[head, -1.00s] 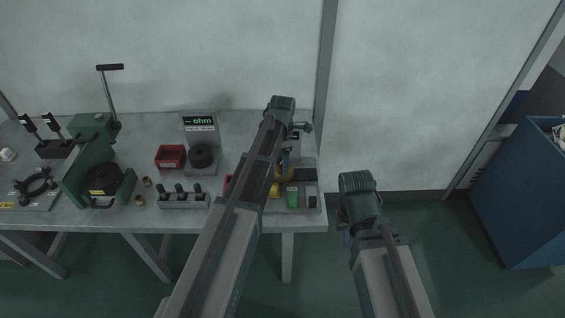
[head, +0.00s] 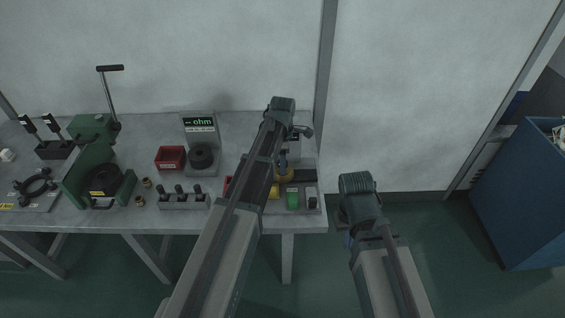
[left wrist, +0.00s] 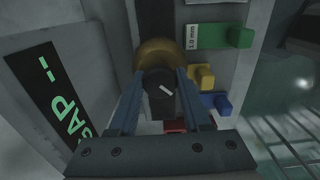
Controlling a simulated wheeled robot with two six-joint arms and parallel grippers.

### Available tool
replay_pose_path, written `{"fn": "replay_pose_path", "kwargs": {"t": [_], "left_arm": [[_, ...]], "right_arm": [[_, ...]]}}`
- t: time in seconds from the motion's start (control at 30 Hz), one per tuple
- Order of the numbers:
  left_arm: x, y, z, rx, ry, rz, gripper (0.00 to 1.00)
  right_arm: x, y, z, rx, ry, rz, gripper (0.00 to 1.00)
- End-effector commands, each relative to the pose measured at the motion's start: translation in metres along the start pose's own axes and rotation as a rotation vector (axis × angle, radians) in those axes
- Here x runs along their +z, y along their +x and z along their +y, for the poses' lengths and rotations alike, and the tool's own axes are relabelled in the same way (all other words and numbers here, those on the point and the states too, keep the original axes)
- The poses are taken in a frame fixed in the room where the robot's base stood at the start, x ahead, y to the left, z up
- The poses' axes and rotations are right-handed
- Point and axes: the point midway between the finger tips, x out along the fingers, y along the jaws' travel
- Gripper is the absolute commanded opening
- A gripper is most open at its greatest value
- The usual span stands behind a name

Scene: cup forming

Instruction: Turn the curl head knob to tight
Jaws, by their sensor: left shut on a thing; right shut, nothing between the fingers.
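The curl head knob (left wrist: 155,100) is black, with a short white mark on its face slanting down to the right. In the left wrist view it sits between the two blue-grey fingers of my left gripper (left wrist: 167,105), which is shut on it. A brass-coloured round part (left wrist: 160,55) is right behind the knob; it shows in the head view (head: 285,174) partly hidden by my left arm. My left gripper (head: 301,131) is over the right end of the bench. My right gripper (head: 346,228) hangs past the bench's right edge, mostly hidden by its wrist, holding nothing.
A screen reading GAP (left wrist: 62,95) stands left of the knob. Green (left wrist: 225,36), yellow (left wrist: 201,76) and blue (left wrist: 216,102) pieces lie to the right.

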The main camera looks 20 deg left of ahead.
Motion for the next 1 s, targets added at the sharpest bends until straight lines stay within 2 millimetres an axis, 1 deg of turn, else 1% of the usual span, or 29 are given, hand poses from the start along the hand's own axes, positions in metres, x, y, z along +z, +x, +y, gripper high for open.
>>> {"fn": "replay_pose_path", "kwargs": {"t": [1.0], "left_arm": [[0.0001,0.0000,0.0000,0.000,0.964,0.000,0.00]], "right_arm": [[0.0000,0.0000,0.0000,0.000,0.000,0.000,0.00]]}}
